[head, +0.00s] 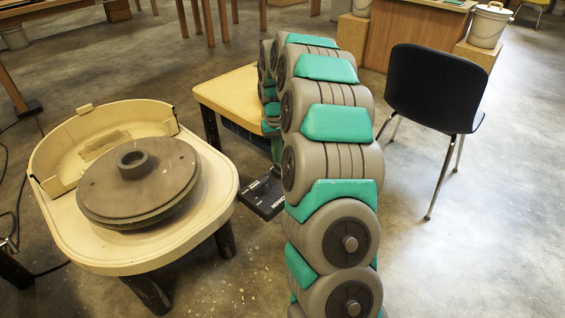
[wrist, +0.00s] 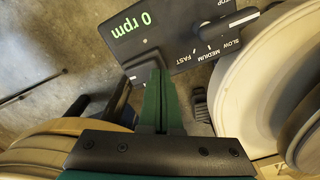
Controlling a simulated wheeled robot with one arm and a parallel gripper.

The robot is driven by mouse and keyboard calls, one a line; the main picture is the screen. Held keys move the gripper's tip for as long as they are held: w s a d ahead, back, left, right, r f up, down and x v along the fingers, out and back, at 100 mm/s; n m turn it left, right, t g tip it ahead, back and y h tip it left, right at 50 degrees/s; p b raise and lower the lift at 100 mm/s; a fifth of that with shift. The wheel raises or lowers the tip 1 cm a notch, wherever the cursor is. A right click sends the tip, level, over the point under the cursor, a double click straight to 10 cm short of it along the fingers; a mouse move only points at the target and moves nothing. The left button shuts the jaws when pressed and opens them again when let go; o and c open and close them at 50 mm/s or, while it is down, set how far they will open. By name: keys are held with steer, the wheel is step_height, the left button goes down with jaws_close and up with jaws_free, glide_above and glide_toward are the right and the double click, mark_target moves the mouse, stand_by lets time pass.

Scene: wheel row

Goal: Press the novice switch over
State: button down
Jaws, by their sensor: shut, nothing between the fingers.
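In the wrist view, my gripper (wrist: 159,75) has its green fingers together with nothing between them. A dark control panel (wrist: 183,35) shows "0 rpm" in green and a grey lever (wrist: 232,22), with labels STOP, SLOW, MEDIUM and FAST. A dark raised block (wrist: 140,64) lies right by the fingertips at the panel's edge; I cannot tell whether they touch. A small ridged dark piece (wrist: 200,104) shows right of the fingers. No label reading novice is legible, so I cannot tell which part is that switch. In the head view, the panel (head: 262,198) is partly hidden by my arm.
A pottery wheel with a brown disc (head: 140,180) in a cream tray (head: 105,258) stands at left. Another cream table (head: 222,92) is behind my arm. A black chair (head: 436,88) stands at right. Open concrete floor lies at the lower right.

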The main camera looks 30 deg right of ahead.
steer(key=shift+f, duration=0.95)
steer(key=shift+f+b, duration=0.25)
steer(key=shift+b, duration=0.05)
steer(key=shift+r, duration=0.25)
stand_by(0.3)
steer(key=shift+a, duration=0.1)
steer(key=shift+s+a+r, duration=0.1)
steer(key=shift+s+a, duration=0.25)
steer(key=shift+a, duration=0.55)
steer(key=shift+s+a+r, duration=0.1)
steer(key=shift+s+a, duration=0.2)
steer(key=shift+a, duration=0.6)
steer(key=shift+s+a+r, duration=0.1)
steer(key=shift+s+a, duration=0.25)
steer(key=shift+a, duration=0.55)
step_height(320, 180, up, 8)
steer(key=p, duration=0.1)
steer(key=shift+p, duration=0.4)
